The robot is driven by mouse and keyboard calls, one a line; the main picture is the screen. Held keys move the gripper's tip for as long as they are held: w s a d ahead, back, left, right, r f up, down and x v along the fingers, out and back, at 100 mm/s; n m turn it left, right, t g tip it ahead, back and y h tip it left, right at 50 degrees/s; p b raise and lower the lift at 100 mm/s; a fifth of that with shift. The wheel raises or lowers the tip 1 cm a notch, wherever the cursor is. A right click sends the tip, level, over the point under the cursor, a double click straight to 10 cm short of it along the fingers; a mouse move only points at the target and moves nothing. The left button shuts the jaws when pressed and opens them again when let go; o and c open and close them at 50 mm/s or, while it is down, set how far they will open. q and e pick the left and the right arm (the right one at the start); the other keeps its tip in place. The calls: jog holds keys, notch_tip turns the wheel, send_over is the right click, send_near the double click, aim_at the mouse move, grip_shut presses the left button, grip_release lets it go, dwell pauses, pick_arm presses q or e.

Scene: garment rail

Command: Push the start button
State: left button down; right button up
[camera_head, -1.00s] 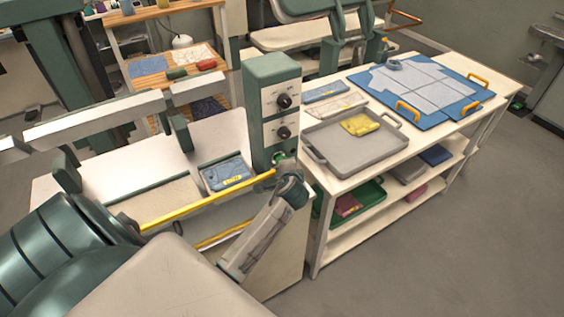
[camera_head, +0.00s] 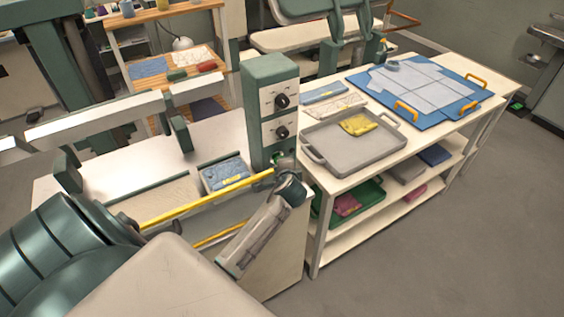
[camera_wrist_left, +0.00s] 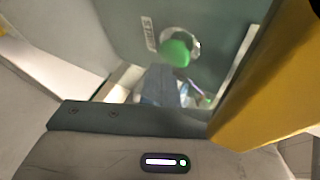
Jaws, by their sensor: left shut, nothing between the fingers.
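The green round start button (camera_wrist_left: 175,52) sits in a metal ring on the green control post (camera_head: 270,75), beside a small START label (camera_wrist_left: 149,33). In the head view the button (camera_head: 276,156) is a small patch of green, mostly hidden by my wrist. My left gripper (camera_wrist_left: 160,75) is shut and empty, its tip just below and left of the button in the wrist view. I cannot tell whether it touches. In the head view my left gripper (camera_head: 280,164) is at the foot of the post. My right gripper is not in view.
A yellow bar (camera_head: 205,199) runs along the press front, close to my left wrist. Two black knobs (camera_head: 282,100) are higher on the post. A grey tray (camera_head: 345,158) with a yellow cloth is on the white table at right. Open floor is at lower right.

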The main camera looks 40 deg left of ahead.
pick_arm(q)
jog(key=shift+w+a+r, duration=0.15)
jog(key=shift+w+r, duration=0.05)
jog(key=shift+r, duration=0.2)
jog(key=shift+w+a+r, duration=0.15)
jog(key=shift+r, duration=0.25)
jog(key=shift+s+d+f, duration=0.15)
jog(key=shift+f, duration=0.15)
jog(key=d, duration=0.1)
jog(key=s+d+f, duration=0.1)
jog(key=s+d, duration=0.1)
jog(key=d, duration=0.1)
jog(key=shift+f, duration=0.2)
dwell(0.6)
